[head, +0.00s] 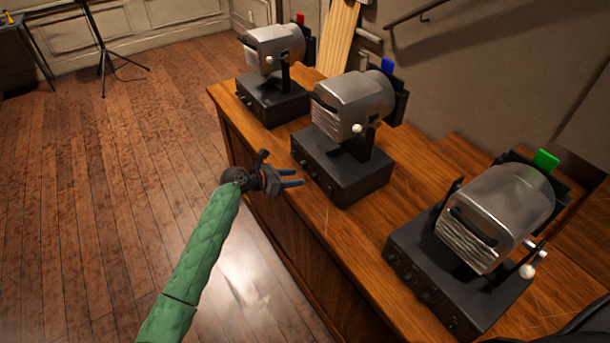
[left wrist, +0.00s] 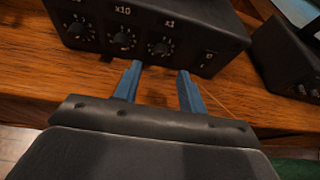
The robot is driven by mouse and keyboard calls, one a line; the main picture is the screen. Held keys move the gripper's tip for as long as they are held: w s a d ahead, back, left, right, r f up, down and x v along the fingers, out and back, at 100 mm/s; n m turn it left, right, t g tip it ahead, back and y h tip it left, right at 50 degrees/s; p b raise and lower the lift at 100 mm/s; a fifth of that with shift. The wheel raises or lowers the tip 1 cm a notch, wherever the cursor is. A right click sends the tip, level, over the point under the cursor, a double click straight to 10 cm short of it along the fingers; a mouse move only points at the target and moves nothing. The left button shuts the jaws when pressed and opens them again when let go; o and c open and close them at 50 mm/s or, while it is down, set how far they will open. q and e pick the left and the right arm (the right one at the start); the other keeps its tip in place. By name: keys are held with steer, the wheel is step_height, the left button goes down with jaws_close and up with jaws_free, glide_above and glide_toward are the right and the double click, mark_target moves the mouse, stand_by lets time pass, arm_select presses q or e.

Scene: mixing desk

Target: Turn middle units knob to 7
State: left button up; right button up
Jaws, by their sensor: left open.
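The middle unit is a black box (head: 345,178) under a grey lamp with a blue tab, on the wooden desk. Its front carries a row of round black knobs. In the left wrist view the units knob (left wrist: 159,48) sits under the label x1, with the x10 knob (left wrist: 121,38) to its left and another knob beyond that. The units knob's setting is too small to read. My left gripper (head: 297,178) is open and empty in front of this box. Its blue fingers (left wrist: 160,69) point at the units knob, just below it and apart from it. My right gripper is not in view.
A similar unit with a red tab (head: 272,100) stands at the back left, and one with a green tab (head: 455,275) at the front right. Bare wooden desk top (head: 385,218) lies between the boxes. A tripod (head: 103,55) stands on the floor at the far left.

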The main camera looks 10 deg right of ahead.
mark_target(311, 176)
arm_select(q)
steer(key=shift+p+x, duration=0.6)
steer(key=shift+x, duration=2)
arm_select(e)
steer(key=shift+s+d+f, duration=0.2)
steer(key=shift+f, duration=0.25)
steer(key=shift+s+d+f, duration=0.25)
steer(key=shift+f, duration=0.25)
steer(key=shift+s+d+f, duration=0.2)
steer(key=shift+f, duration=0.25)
arm_select(q)
steer(key=shift+c, duration=0.2)
steer(key=shift+s, duration=0.1)
jaws_close()
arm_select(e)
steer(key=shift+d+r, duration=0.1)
